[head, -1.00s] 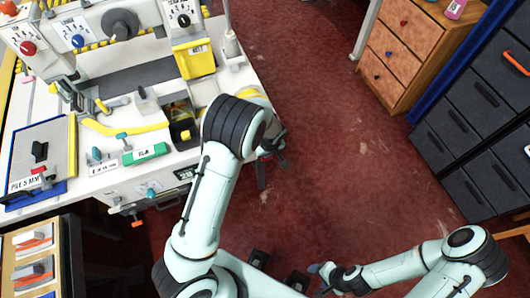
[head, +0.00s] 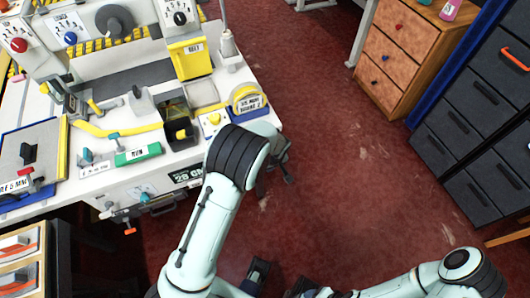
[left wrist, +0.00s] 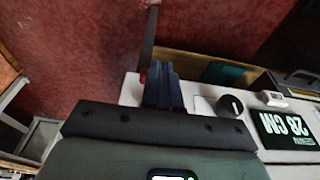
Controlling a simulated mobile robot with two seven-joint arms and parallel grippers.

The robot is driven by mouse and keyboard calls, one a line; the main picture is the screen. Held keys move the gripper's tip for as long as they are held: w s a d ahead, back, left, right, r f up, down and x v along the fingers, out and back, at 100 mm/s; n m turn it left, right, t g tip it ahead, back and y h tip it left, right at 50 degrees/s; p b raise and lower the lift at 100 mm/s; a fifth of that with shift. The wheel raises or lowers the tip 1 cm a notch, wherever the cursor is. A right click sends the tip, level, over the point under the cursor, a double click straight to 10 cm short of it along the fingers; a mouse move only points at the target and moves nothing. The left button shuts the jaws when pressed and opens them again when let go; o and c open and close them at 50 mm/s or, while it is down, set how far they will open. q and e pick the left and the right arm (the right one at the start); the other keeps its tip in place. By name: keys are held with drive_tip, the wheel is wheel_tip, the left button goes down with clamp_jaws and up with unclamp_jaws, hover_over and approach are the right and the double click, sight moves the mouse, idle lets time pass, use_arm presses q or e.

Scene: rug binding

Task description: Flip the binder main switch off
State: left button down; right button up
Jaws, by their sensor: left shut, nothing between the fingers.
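The white binder bench (head: 105,195) stands at left in the head view. Its front carries a dark "28 CM" sign (head: 187,175), also seen upside down in the left wrist view (left wrist: 289,133). Beside that sign in the wrist view is a round black knob (left wrist: 231,106) with a pale mark; I cannot tell whether it is the main switch. My left gripper (head: 280,165) is by the bench's right front corner. In the wrist view its fingers (left wrist: 162,85) are shut and empty, left of the knob and apart from it.
On the bench are a green RUN block (head: 138,154), a yellow tape gauge (head: 246,99), a dark bin (head: 180,125) and a yellow BELT box (head: 190,58). A wooden drawer unit (head: 400,55) and dark drawers (head: 470,120) stand right. Red floor between is clear.

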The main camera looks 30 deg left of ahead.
use_arm(q)
drive_tip(key=shift+s+d+f+b, duration=0.1)
drive_tip(key=shift+f+b, duration=0.55)
drive_tip(key=shift+f, duration=0.55)
use_arm(e)
drive_tip(key=shift+s+f, duration=0.25)
drive_tip(key=shift+f, duration=0.6)
use_arm(q)
drive_tip(key=shift+f, duration=0.1)
